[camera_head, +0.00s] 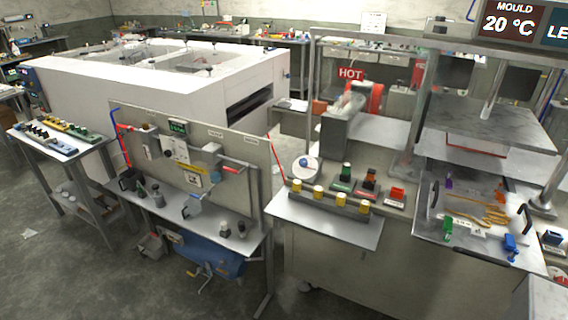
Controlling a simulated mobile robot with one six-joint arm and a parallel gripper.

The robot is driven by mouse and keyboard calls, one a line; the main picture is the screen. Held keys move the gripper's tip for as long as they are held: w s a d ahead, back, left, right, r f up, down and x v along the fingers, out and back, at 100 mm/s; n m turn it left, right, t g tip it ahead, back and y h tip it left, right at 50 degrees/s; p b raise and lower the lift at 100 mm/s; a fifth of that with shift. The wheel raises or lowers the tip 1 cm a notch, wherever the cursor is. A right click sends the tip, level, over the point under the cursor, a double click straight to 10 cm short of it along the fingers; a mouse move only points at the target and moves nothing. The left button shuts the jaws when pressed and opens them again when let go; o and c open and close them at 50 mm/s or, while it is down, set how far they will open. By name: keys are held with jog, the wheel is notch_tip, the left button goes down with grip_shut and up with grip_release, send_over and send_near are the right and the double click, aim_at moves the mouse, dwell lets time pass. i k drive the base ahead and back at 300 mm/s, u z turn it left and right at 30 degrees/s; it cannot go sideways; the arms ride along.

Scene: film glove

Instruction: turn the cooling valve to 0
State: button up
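I cannot tell for sure which part is the cooling valve, and no label or 0 mark can be read at this size. A round white dial with a blue-topped knob (306,166) sits at the left of the press bench. My gripper is not in view.
The press bench (340,228) carries yellow-capped pots (318,191), small buttons and a tray (430,228) of tools. A blue tank (205,255) sits low; floor is clear at front left.

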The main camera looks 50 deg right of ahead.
aim_at(303, 162)
jog(key=u, duration=1)
jog(key=k, duration=0.95)
jog(key=z, duration=0.4)
jog(key=i, duration=0.5)
jog(key=u, duration=0.15)
